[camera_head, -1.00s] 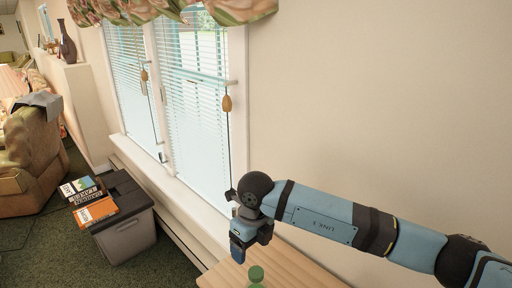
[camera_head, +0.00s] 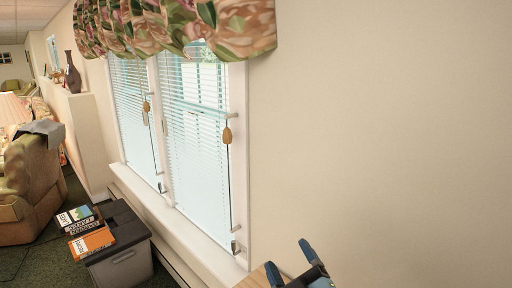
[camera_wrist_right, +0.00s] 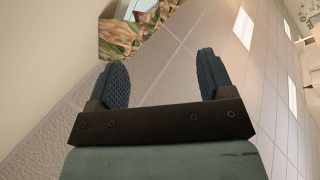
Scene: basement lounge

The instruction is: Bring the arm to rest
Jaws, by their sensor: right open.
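My right gripper (camera_head: 292,262) shows at the bottom of the head view, in front of the wall and over the corner of a wooden table. In the right wrist view its two dark fingers (camera_wrist_right: 162,82) stand apart with nothing between them. That view looks up at the ceiling and the floral valance (camera_wrist_right: 133,35). Most of my right arm is outside the head view. My left gripper is not in view.
The wooden table (camera_head: 256,279) shows only a corner at the bottom edge. A window with blinds (camera_head: 200,130) and a bare wall (camera_head: 390,130) stand behind it.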

